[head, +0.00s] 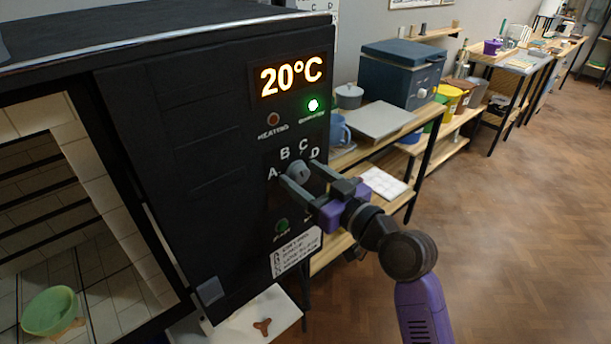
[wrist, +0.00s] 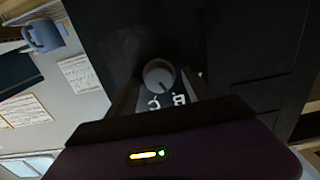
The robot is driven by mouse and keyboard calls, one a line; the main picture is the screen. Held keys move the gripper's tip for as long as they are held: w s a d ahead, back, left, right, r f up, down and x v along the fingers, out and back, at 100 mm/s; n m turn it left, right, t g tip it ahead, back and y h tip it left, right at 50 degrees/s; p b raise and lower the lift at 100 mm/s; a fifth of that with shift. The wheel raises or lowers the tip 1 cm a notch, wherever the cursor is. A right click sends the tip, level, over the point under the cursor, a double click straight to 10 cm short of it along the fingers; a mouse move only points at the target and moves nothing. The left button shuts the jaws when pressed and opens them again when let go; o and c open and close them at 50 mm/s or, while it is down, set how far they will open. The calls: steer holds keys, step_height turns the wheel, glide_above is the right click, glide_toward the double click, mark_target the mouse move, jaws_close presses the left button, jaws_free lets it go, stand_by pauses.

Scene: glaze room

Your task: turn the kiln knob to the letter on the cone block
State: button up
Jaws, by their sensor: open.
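The kiln knob (head: 298,172) is a round grey dial on the dark kiln panel, below the letters A, B, C, D. It also shows in the wrist view (wrist: 158,74), with B and C beside it. My gripper (head: 299,177) is open, its fingers on either side of the knob. Whether they touch it I cannot tell. Which letter the knob points to is too small to tell. I cannot make out a cone block in either view.
A lettered label (head: 296,252) is below the knob. The open kiln chamber holds a green bowl (head: 49,311). Shelves line the wall; the wooden floor (head: 510,230) at right is clear.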

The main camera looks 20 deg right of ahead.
steer(key=c, duration=1.2)
steer(key=shift+m, duration=0.4)
steer(key=m+p, duration=0.1)
steer(key=m, duration=0.3)
steer(key=shift+d+p, duration=0.1)
steer(key=shift+p, duration=0.2)
steer(key=m+p, duration=0.2)
steer(key=m, duration=0.2)
steer(key=shift+m, duration=0.3)
steer(key=m+p, duration=0.2)
steer(key=m, duration=0.3)
steer(key=shift+d+f+p, duration=0.1)
steer(key=shift+p, duration=0.3)
steer(key=shift+f+m+p, duration=0.15)
steer(key=shift+m+p, duration=0.65)
steer(key=shift+m, duration=0.9)
